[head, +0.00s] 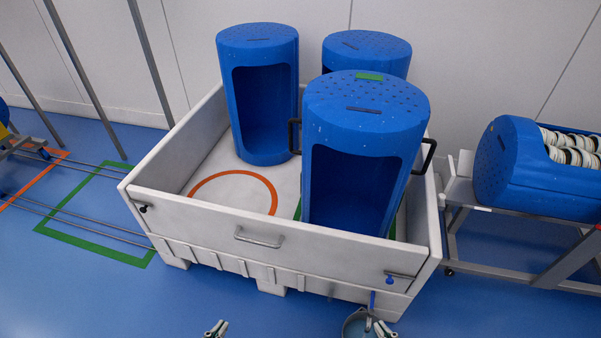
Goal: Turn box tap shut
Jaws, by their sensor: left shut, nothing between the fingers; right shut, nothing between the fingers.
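The box (205,213) is a large white open-topped bin in the middle of the head view. Near the lower right of its front wall a narrow blue upright lever (372,301) shows, which looks like the tap's handle. A grey-blue bucket (349,326) stands below it, cut by the bottom edge of the view. I cannot tell whether anything flows. My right gripper (384,329) is shut and empty at the bottom edge, just right of the bucket and below the lever. My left gripper (216,329) is shut and empty at the bottom edge, left of the bucket.
Several upright blue tubs, such as the front one (365,125), stand in the box. A metal handle (258,239) and a latch (402,275) are on its front wall. Another blue tub (497,160) lies on a rack at right.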

